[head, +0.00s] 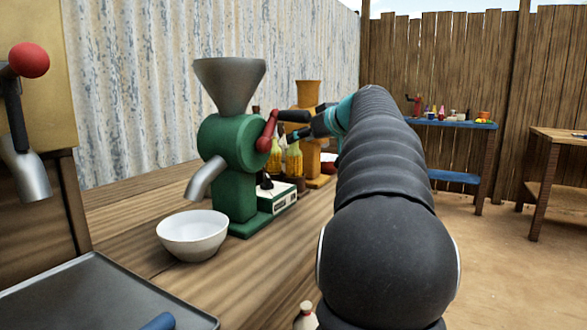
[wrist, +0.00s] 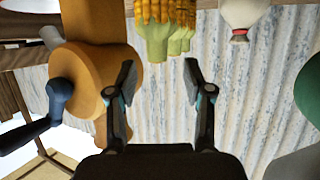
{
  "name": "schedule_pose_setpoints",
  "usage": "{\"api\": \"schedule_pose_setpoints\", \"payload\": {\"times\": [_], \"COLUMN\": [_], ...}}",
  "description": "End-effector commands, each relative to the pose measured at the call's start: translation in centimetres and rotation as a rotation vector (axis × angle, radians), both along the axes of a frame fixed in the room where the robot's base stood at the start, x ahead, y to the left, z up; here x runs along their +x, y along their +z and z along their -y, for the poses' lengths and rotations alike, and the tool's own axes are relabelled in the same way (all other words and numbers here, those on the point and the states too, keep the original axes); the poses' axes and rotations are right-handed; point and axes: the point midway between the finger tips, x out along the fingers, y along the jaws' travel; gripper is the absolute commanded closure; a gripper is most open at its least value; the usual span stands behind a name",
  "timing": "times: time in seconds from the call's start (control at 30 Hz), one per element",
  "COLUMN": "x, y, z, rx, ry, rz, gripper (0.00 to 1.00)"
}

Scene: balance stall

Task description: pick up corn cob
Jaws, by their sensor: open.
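Yellow corn cobs with green husks stand close together on the wooden counter in the head view, one of them (head: 294,161) beside the orange machine and another (head: 274,158) to its left, partly behind the red crank. In the wrist view, cobs (wrist: 157,12) with pale green husk ends show at the top edge, cut off by the frame. My gripper (wrist: 161,74) is open and empty. Its fingers point toward the cobs, with the husk ends beyond the fingertips and between them in the picture. In the head view my gripper (head: 308,126) is partly hidden by my arm.
A green grinder (head: 230,150) with a red crank stands left of the cobs, with a white bowl (head: 193,240) and a small scale (head: 284,197) near it. An orange machine (wrist: 95,85) is close to my left finger. A white sack (wrist: 240,15) is at upper right.

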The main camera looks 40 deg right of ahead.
Motion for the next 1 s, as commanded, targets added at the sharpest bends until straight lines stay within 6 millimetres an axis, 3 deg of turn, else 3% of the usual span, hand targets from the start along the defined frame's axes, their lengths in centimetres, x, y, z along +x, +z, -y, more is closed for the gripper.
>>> {"api": "schedule_pose_setpoints", "payload": {"times": [0.3,0.53,0.57,0.77,1.0], "x": [3.9,4.1,4.1,4.1,4.1], "y": [-1.5,-1.6,-1.6,-1.6,-1.6], "z": [0.3,0.3,0.3,0.3,0.3], "rx": [0.001,0.0,0.0,0.0,0.0], "ry": [0.002,0.0,0.0,0.0,0.0], "rz": [-0.001,0.0,0.0,-0.001,0.0], "gripper": [0.49,0.49,0.51,1.0,1.0]}}
